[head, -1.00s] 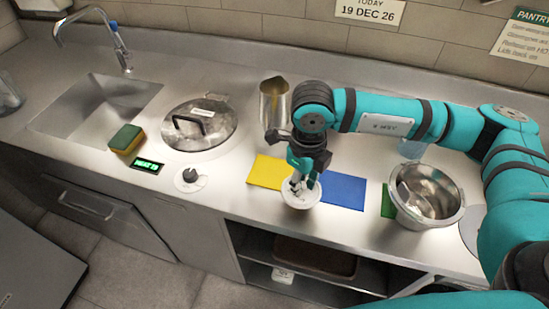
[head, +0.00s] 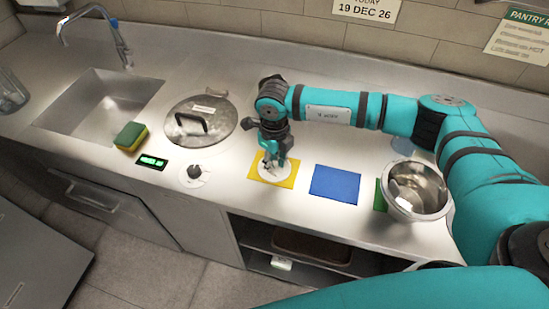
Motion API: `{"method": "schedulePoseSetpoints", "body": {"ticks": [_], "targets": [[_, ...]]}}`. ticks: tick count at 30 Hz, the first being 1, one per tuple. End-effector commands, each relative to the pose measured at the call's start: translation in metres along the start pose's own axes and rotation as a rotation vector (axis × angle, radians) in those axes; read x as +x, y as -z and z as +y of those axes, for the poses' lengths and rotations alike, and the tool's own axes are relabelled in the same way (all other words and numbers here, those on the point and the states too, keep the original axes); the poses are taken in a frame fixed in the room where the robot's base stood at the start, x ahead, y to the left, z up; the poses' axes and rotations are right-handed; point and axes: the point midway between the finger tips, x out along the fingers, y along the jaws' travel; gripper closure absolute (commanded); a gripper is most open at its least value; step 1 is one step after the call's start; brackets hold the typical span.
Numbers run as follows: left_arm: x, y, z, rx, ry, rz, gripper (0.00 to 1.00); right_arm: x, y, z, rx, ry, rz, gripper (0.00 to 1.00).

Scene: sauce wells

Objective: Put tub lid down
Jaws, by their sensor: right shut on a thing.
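The tub lid (head: 284,177) is a small white disc over the yellow mat (head: 264,179). My right gripper (head: 272,162) comes down from above and is shut on it. I cannot tell whether the lid touches the mat or hangs just above it. The gripper hides part of the lid's top. My left gripper is not in view.
A blue mat (head: 335,184) lies bare to the right. A steel bowl (head: 416,190) stands on a green mat (head: 379,195).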

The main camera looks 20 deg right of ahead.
Motion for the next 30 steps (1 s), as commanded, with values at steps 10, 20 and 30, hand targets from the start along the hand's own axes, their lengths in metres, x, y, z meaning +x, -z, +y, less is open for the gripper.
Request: {"method": "schedulePoseSetpoints", "body": {"ticks": [10, 20, 30], "targets": [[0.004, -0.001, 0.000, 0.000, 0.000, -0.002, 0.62, 0.003, 0.000, 0.000, 0.001, 0.000, 0.000, 0.69], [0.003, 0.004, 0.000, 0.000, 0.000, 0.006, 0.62, 0.002, 0.000, 0.000, 0.001, 0.000, 0.000, 0.59], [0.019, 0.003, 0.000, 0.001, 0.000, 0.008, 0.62, -0.041, -0.001, -0.001, 0.000, 0.002, -0.006, 0.59]]}}
